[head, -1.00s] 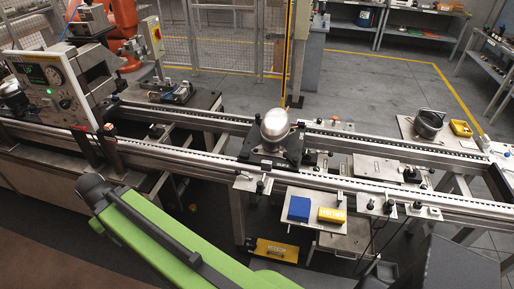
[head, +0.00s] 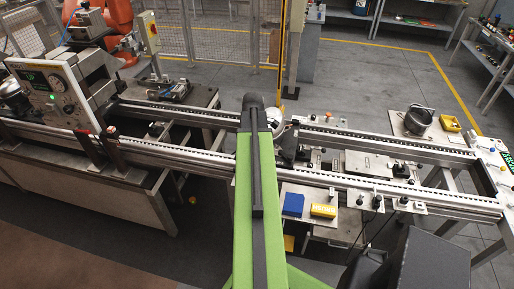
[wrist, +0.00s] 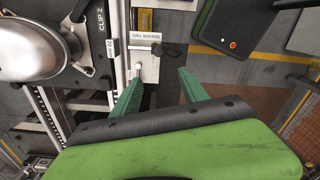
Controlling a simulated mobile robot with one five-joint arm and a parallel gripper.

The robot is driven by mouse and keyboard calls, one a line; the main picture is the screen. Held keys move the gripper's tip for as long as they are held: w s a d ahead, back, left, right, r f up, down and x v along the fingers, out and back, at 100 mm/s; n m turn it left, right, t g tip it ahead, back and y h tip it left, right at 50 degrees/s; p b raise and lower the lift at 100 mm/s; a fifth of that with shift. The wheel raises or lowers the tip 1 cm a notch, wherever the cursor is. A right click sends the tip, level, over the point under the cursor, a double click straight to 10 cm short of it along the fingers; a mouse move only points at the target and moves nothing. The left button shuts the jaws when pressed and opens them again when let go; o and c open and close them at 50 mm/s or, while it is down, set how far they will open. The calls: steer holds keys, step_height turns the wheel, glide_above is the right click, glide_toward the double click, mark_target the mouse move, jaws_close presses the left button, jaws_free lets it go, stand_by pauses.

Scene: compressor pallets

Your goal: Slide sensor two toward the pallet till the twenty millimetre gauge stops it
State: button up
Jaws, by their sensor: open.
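In the wrist view my gripper (wrist: 158,82) is open, with two green fingers apart and nothing between their tips. Just beyond the tips is a pale sensor bracket with an upside-down label (wrist: 145,36), which I take for sensor two, and a dark cylindrical part (wrist: 171,50). A small grey block marked 20 (wrist: 113,47), apparently the gauge, sits between that bracket and the dark pallet (wrist: 98,35) marked CLIP 2. A silver domed compressor (wrist: 38,45) sits on the pallet. In the head view my arm hides the gripper and most of the compressor (head: 283,131).
The conveyor's near rail (head: 330,186) runs across the head view. Several small brackets sit along the rail to the right.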

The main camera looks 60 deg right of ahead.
steer(key=f+b, duration=0.5)
steer(key=b, duration=0.1)
steer(key=f+b, duration=0.5)
steer(key=f, duration=0.1)
steer(key=s+d+f+b, duration=0.1)
steer(key=f+b, duration=0.5)
steer(key=shift+f+b, duration=0.25)
steer(key=shift+b, duration=0.1)
steer(key=shift+r, duration=0.1)
jaws_close()
